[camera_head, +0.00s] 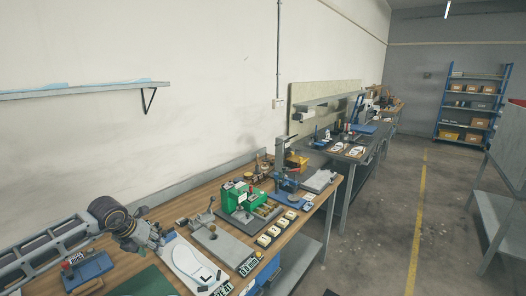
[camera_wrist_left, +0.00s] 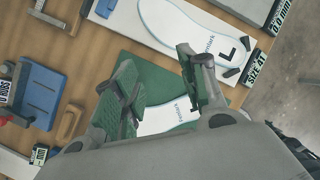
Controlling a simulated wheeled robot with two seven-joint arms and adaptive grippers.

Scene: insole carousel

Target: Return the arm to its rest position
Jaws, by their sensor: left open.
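My left arm comes in from the left in the head view, and its gripper (camera_head: 150,238) hangs over the near end of the wooden workbench (camera_head: 128,262). In the left wrist view the two fingers of the left gripper (camera_wrist_left: 160,92) are spread apart with nothing held between them. Below them a white insole (camera_wrist_left: 170,117) lies on a green mat (camera_wrist_left: 150,75), partly hidden by the fingers. The green mat also shows at the bottom of the head view (camera_head: 145,284). My right gripper is in neither view.
A white board with an insole outline (camera_head: 190,262) lies beside the gripper. A blue fixture (camera_head: 88,270) is to its left. A grey plate (camera_head: 225,247), a green machine (camera_head: 238,199) and a press (camera_head: 287,180) stand farther along the bench. The floor (camera_head: 385,225) at right is open.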

